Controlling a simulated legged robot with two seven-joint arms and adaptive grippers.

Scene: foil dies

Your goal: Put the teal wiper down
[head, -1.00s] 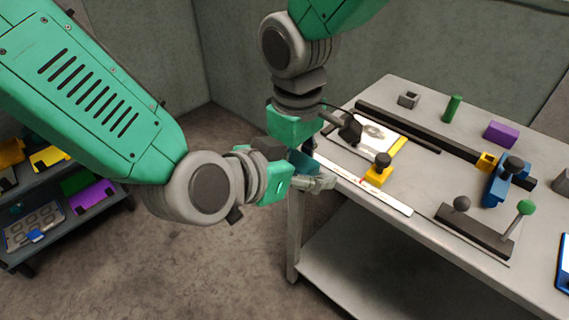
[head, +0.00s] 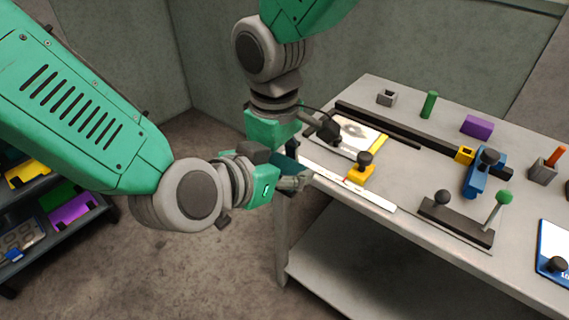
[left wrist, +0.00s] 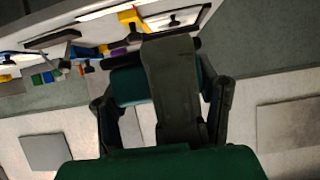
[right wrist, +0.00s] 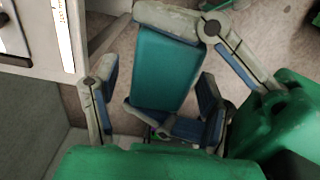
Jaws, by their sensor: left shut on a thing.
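The teal wiper (right wrist: 168,68) is a flat teal block. My left gripper (head: 294,180) is shut on it, with its grey fingers on two opposite edges in the right wrist view. In the left wrist view the wiper (left wrist: 130,86) shows behind a dark finger of my right gripper. My right gripper (right wrist: 155,100) has its fingers apart on either side of the wiper; gaps show, so it looks open. In the head view the wiper (head: 292,149) is mostly hidden between the grippers, held off the table's left edge.
The grey table (head: 400,225) carries a white rule (head: 360,189), a yellow block with black knob (head: 361,172), a pale plate (head: 350,133), a blue clamp (head: 484,178) and a lever base (head: 455,222). A shelf with coloured bins (head: 70,208) stands left.

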